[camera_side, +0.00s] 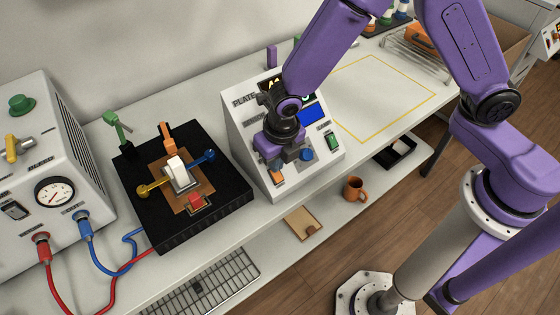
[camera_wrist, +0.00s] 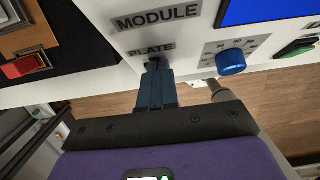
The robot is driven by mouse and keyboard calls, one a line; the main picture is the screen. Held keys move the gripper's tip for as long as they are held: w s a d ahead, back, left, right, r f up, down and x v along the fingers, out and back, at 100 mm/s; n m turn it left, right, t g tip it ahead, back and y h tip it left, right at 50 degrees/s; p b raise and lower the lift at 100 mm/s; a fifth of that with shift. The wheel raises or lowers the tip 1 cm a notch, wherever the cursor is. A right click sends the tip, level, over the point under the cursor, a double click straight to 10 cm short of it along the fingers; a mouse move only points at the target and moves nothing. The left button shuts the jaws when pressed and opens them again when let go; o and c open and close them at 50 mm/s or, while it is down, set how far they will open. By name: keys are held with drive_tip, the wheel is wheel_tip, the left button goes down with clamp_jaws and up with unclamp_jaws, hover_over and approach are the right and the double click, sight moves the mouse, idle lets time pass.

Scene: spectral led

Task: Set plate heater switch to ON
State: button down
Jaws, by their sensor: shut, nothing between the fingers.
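The plate heater module (camera_side: 246,135) is a white box with a sloped front panel, at the middle of the side view. Its "PLATE" label (camera_wrist: 150,50) shows in the wrist view just beyond my fingertips. My gripper (camera_wrist: 156,68) is shut and empty, its fingers close to the panel below that label. Whether they touch the panel is unclear. An orange part (camera_side: 278,177) shows on the panel beneath my gripper in the side view. The plate switch and its setting are mostly hidden by the fingers.
A blue knob (camera_wrist: 231,62) and a green switch (camera_side: 332,141) sit to the right on the panel, below the blue screen (camera_side: 313,114). A black board (camera_side: 165,235) with levers stands left. A white power unit (camera_side: 70,150) with cables is farther left. A yellow-outlined area (camera_side: 375,95) is empty.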

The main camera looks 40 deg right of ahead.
drive_tip(key=shift+w, duration=0.55)
drive_tip(key=shift+d, duration=0.1)
drive_tip(key=shift+s+f, duration=0.25)
drive_tip(key=shift+s, duration=0.55)
drive_tip(key=shift+s+r, duration=0.3)
drive_tip(key=shift+r, duration=0.1)
wheel_tip(320, 180, up, 4)
drive_tip(key=s+f, duration=0.1)
wheel_tip(320, 180, up, 10)
hover_over(278, 175)
drive_tip(key=shift+f, duration=0.1)
